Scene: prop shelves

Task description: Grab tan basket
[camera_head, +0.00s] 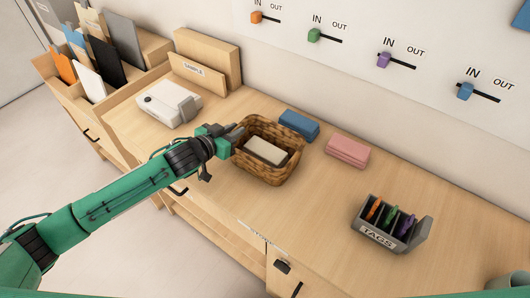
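The tan basket (283,170) is woven and stands upright on the wooden counter near the middle of the head view. A cream-coloured block (266,150) lies inside it. My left arm reaches in from the left, and my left gripper (238,132) is at the basket's left rim. The fingertips are small and partly merge with the rim, so I cannot tell whether they are closed on it or only beside it. My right gripper is not in view.
Blue (299,123) and pink (348,150) blocks lie right of the basket. A grey tags holder (391,222) stands further right. A white device (168,104) sits behind my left arm. The counter (310,215) in front of the basket is clear.

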